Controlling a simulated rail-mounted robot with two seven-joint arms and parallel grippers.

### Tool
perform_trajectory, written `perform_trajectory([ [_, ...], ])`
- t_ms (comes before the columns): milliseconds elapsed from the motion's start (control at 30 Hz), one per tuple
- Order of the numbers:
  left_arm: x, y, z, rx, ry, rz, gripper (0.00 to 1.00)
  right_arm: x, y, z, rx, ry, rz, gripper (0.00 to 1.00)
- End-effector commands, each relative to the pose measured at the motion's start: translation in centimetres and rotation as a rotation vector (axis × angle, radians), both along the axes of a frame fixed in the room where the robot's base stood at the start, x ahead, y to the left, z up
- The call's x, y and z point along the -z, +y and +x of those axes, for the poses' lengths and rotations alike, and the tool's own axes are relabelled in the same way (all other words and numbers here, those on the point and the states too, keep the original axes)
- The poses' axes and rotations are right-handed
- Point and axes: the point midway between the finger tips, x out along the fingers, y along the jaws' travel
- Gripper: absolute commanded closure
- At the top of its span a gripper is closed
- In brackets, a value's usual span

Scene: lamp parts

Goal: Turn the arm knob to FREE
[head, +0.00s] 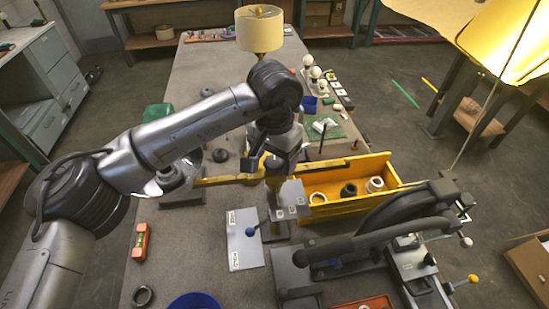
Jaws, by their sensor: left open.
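A blue ball knob (250,231) on a short lever stands over a pale labelled plate (243,252) on the bench. The plate has a small label near its top and one near its bottom; I cannot read them surely. A grey block with small labels (290,200) stands just right of it. I cannot tell for certain which control is the arm knob, nor its setting. My left gripper (268,166) points down above and behind the blue knob, open and apart from it, near a yellow bar. My right gripper is not in view.
A yellow tray (352,208) holds several ring-shaped parts. A dark machine with levers (400,230) stands at the right, with a yellow ball knob (473,278). An orange level (140,242) and a blue bowl (194,301) lie at front left. A lamp (259,30) stands at the back.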

Motion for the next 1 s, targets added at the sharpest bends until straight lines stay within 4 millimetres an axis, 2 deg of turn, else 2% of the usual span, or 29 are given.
perform_trajectory([
  [433, 0.65, 0.00, -0.01, 0.000, -0.001, 0.001, 0.29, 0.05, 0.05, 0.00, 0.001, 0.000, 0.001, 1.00],
  [900, 0.62, 0.00, -0.01, 0.000, -0.001, 0.001, 0.73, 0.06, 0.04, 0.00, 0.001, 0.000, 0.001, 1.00],
  [1000, 0.62, 0.00, -0.01, 0.000, -0.001, 0.001, 0.78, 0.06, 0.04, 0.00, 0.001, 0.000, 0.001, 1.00],
])
